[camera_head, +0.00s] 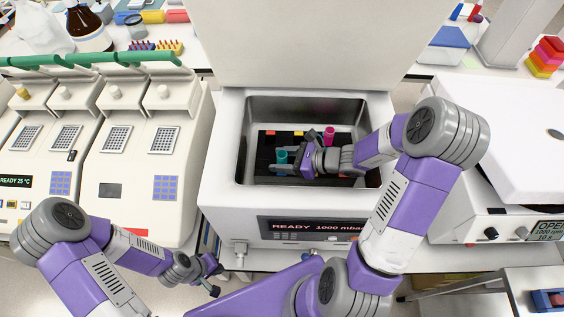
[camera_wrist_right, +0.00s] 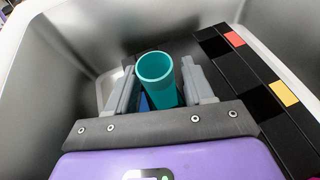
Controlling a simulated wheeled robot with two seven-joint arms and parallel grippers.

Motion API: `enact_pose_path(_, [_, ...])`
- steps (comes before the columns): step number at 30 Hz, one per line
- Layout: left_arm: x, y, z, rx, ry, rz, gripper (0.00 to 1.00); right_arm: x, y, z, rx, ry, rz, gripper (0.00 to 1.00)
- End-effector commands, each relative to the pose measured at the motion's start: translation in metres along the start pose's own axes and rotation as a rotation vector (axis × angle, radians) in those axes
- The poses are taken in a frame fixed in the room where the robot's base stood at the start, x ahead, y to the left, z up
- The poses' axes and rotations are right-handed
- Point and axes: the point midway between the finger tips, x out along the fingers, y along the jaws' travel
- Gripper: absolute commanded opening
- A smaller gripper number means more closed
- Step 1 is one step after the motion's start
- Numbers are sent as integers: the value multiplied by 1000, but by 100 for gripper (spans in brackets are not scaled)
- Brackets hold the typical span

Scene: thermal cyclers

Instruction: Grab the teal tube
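The teal tube (camera_head: 281,157) stands in a dark rack inside the steel chamber of the middle machine. In the right wrist view its open round top and side (camera_wrist_right: 157,78) show between the two grey fingers. My right gripper (camera_head: 284,161) reaches down into the chamber, with its fingers on either side of the tube. The tube's lower end is hidden. My left gripper (camera_head: 217,279) is empty and open, low in front of the machine.
The chamber's steel walls (camera_head: 350,110) and white rim (camera_head: 232,140) surround my right gripper. A magenta tube (camera_head: 329,135) stands behind it. The rack has red (camera_wrist_right: 234,39) and yellow (camera_wrist_right: 284,93) squares. Thermal cyclers (camera_head: 150,150) stand to the left, a white machine (camera_head: 500,130) to the right.

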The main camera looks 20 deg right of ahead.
Motion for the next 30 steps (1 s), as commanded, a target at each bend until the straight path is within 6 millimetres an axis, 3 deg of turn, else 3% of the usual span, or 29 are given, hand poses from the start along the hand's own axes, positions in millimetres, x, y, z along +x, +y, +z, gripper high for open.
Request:
enact_pose_path(1, [0,0,0,0,0,0,0,0,0,0,0,0,0,44])
enact_pose_path(9, [0,0,0,0,0,0,0,0,0,0,0,0,0,6])
enact_pose_path(17, [-2,1,0,0,0,0,0,-2,0,5,-2,-1,-1,6])
enact_pose_path(30, [-24,9,1,0,0,0,0,-33,0,79,-5,-1,-2,6])
